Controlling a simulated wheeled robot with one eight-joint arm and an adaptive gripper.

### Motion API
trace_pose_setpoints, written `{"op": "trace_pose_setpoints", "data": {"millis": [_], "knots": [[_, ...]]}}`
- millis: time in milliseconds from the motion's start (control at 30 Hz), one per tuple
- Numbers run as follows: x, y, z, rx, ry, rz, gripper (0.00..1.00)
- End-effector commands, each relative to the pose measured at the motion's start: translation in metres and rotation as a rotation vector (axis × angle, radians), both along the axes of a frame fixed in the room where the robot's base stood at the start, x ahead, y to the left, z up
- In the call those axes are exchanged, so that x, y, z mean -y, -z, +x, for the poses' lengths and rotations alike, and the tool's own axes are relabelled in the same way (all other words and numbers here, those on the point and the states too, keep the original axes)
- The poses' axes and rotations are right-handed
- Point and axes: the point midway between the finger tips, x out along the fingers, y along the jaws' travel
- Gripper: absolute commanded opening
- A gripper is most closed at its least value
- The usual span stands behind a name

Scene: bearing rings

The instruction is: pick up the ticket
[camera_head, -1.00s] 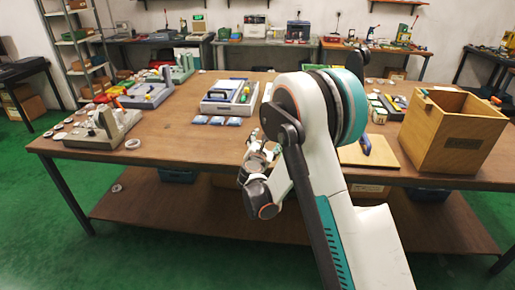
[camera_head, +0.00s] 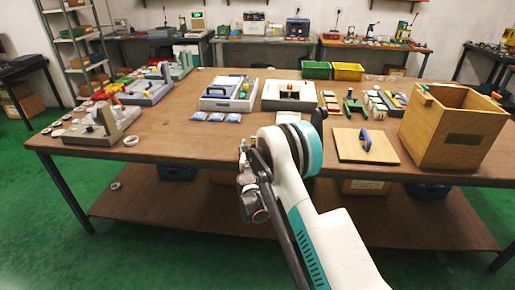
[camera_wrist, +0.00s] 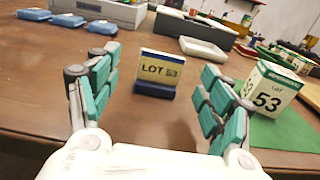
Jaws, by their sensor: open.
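In the head view, my gripper (camera_head: 243,152) is at the table's front edge, partly hidden by my arm. I cannot make out the ticket in the head view.
A white-and-green block marked 53 (camera_wrist: 270,90) stands close to the right finger on a green mat (camera_wrist: 285,132). Blue packets (camera_head: 215,117) lie to the left. A wooden box (camera_head: 452,125) and a board with a blue handle (camera_head: 350,148) are at the right.

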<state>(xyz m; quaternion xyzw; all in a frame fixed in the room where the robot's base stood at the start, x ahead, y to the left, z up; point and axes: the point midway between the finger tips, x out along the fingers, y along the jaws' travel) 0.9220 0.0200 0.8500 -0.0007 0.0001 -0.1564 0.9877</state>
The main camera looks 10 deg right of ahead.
Motion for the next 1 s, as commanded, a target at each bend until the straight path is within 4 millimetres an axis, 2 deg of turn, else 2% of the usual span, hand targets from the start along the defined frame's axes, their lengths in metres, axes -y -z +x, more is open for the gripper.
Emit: {"op": "trace_pose_setpoints", "data": {"millis": [267,533,833,867,1000], "knots": [[0.008,0.001,0.019,0.0,0.001,0.001,0.73],[0.021,0.0,0.053,0.0,0.001,0.001,0.73],[0.022,-0.002,0.059,0.0,0.0,0.001,0.73],[0.022,-0.002,0.059,0.0,0.0,0.001,0.71],[0.022,-0.002,0.058,0.0,0.0,0.001,0.39]]}}
